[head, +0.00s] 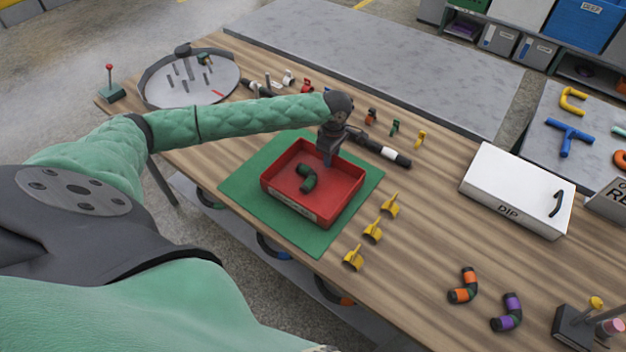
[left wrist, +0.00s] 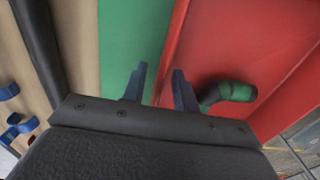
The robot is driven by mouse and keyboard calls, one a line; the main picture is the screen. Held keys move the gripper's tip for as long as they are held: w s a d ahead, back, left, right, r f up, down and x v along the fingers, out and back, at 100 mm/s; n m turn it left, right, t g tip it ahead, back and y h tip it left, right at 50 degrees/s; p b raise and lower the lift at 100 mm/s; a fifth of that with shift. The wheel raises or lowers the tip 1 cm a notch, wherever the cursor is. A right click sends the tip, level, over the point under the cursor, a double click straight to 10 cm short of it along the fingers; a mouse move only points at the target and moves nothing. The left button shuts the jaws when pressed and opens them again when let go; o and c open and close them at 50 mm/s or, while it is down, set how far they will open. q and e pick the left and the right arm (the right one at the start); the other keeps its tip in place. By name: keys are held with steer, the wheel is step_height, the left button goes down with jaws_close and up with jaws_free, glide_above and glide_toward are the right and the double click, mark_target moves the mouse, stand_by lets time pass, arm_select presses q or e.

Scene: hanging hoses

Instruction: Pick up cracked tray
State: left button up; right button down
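A red tray (head: 345,201) sits on a green mat (head: 241,189) on the wooden table. A pale label with unreadable writing is on its front wall. A short black and green hose piece (head: 307,178) lies inside; it also shows in the left wrist view (left wrist: 230,92). My left gripper (head: 328,157) points down at the tray's far right wall. In the left wrist view its two fingers (left wrist: 159,88) are apart, one over the green mat and one over the red tray, with the tray's edge between them. My right gripper is not in view.
Yellow clips (head: 373,231) stand right of the mat. A black rod with a white band (head: 388,153) lies behind the gripper. A white DIP box (head: 517,190) stands at the right. Orange (head: 463,286) and purple (head: 508,313) hose pieces lie near the front right.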

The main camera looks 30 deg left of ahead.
arm_select(q)
steer(key=shift+f, duration=0.3)
steer(key=shift+c, duration=0.4)
jaws_close()
steer(key=shift+r, duration=0.2)
